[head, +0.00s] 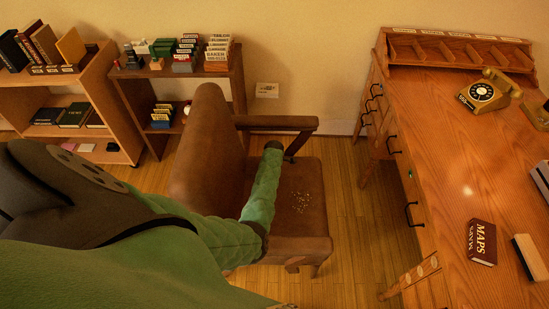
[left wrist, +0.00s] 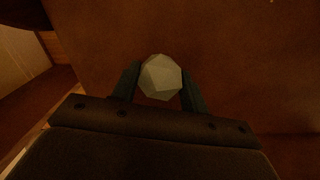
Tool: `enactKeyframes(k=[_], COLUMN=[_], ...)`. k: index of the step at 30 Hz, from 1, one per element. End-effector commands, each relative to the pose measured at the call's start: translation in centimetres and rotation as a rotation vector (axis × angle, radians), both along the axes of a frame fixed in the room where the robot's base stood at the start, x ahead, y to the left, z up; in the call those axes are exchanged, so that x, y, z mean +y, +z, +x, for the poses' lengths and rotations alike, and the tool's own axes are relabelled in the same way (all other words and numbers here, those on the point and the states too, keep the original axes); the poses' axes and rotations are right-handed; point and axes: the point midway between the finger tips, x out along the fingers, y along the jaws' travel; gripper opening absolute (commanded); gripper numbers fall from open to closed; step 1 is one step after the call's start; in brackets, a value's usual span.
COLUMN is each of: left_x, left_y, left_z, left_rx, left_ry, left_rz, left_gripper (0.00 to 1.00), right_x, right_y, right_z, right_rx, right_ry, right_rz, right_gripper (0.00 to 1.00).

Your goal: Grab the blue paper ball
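A pale, grey-white faceted ball (left wrist: 161,77) sits between the fingertips of my left gripper (left wrist: 160,70) in the left wrist view. Both fingers touch its sides. It looks pale rather than blue in this dim light. Brown leather of the chair fills the background behind it. In the head view my left arm reaches over the brown chair (head: 207,150) toward the back of its seat, under the armrest. The ball cannot be made out in the head view. My right gripper is not in view.
The chair's wooden armrest (head: 275,122) is close to my left forearm. A wooden desk (head: 450,170) at right holds a phone (head: 483,95) and a red MAPS book (head: 482,242). Low shelves (head: 122,95) stand along the wall. Floor is free between chair and desk.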

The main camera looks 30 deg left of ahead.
Motion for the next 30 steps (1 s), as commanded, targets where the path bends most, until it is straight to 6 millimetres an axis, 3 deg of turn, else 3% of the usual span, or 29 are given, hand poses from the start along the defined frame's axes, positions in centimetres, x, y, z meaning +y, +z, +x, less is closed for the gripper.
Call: enactKeyframes(k=[14, 30], left_x=[0.0, 0.0], left_y=[0.9, 9.0], left_z=[0.0, 0.1], left_rx=[-0.001, -0.003], left_ry=[0.0, 0.001], left_rz=[0.0, 0.001], left_gripper=[0.22, 0.22], right_x=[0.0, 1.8], right_y=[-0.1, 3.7], right_z=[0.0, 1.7], right_rx=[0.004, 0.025], right_ry=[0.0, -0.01], right_rz=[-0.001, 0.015], right_gripper=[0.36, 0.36])
